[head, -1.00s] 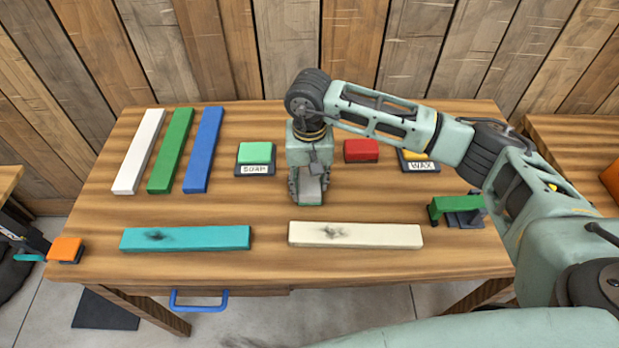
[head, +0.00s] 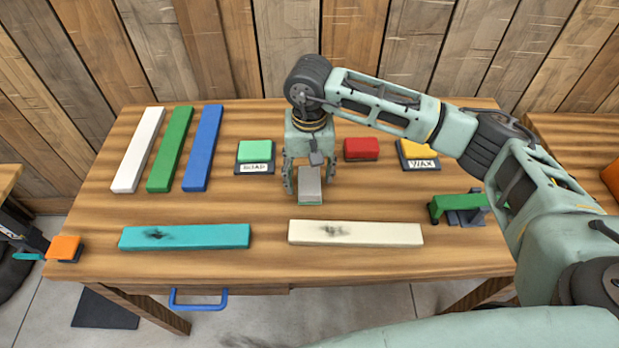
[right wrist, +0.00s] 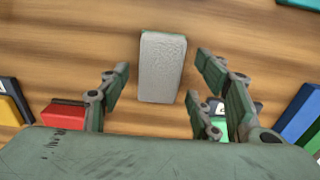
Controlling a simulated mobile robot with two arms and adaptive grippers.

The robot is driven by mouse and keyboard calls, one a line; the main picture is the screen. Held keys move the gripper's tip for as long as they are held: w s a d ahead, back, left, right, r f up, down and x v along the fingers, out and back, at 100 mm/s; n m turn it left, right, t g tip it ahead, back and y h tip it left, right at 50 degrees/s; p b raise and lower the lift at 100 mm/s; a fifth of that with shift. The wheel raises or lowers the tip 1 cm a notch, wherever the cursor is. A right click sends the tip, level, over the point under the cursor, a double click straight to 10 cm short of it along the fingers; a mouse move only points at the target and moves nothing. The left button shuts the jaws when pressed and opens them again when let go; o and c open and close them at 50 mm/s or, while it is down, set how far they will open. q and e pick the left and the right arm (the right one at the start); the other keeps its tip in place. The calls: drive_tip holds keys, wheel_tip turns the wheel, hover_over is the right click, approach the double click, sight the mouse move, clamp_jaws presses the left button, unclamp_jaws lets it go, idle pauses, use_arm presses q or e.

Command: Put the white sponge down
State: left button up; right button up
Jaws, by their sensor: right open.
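The white sponge (head: 310,187), a pale grey-white block with a green underside, lies on the wooden table (head: 270,275) behind the cream bar. It also shows in the right wrist view (right wrist: 162,68), flat against the wood grain. My right gripper (head: 309,178) points down over it. Its fingers are spread, one on each side of the sponge, with gaps between them and it in the right wrist view (right wrist: 162,75).
A cream bar (head: 385,235) and a teal bar (head: 205,237), each with a dark smudge, lie in front. The soap block (head: 255,151), red block (head: 361,149) and wax block (head: 417,150) stand behind. A green fixture (head: 448,205) is at right.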

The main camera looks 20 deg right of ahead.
sight(309, 180)
wheel_tip(309, 180, up, 10)
drive_tip(key=b, duration=0.1)
idle(0.5)
